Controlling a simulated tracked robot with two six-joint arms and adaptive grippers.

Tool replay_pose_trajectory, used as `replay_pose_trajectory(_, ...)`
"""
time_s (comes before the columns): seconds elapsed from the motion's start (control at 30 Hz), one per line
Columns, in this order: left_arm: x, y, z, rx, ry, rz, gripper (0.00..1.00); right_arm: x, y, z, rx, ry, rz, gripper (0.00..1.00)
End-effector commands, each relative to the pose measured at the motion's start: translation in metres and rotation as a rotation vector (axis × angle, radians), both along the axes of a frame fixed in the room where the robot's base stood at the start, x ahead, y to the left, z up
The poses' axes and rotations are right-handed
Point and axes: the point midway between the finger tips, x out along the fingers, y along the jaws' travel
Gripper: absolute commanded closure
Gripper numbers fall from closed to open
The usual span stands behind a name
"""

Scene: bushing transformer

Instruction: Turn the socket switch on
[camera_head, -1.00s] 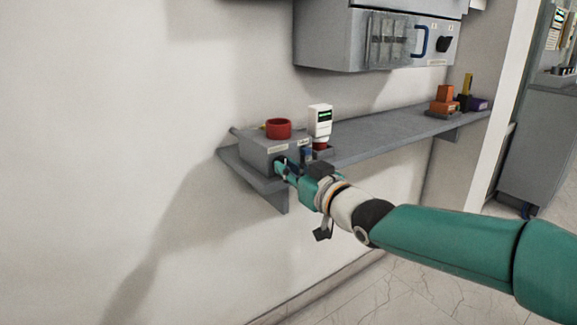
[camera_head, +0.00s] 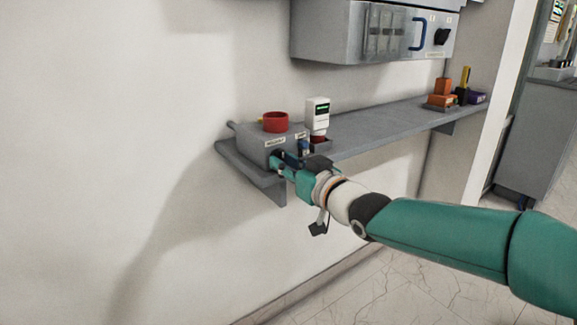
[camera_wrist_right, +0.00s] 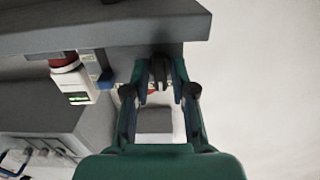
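The grey socket box (camera_head: 262,146) stands on the left end of the shelf, with a red ring (camera_head: 275,122) on top. My right gripper (camera_head: 281,161) is at its front face and hides part of it. In the right wrist view, which shows the scene upside down, my right gripper (camera_wrist_right: 159,74) has its two fingers apart, one on each side of a dark switch knob (camera_wrist_right: 158,70). Whether the fingers touch the knob is not clear. The switch's setting cannot be read. My left gripper is in neither view.
A white device with a green display (camera_head: 317,113) stands just right of the box. The grey shelf (camera_head: 375,125) runs right to orange and purple blocks (camera_head: 441,99). A grey cabinet (camera_head: 340,45) hangs above. The wall left of the shelf is clear.

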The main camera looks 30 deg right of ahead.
Motion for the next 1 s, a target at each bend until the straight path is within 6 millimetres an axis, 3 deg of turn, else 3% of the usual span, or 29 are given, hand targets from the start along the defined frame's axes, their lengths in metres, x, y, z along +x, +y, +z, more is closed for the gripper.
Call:
replay_pose_trajectory(0.27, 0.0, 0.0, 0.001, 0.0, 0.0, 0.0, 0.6, -0.024, -0.003, 0.002, -0.001, -0.003, -0.002, 0.75)
replay_pose_trajectory(0.7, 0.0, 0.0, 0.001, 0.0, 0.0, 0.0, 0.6, -0.105, -0.009, 0.0, -0.002, -0.001, -0.003, 0.75)
replay_pose_trajectory(1.0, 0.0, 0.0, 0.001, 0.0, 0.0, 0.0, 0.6, -0.12, -0.009, -0.001, 0.001, 0.002, 0.0, 0.75)
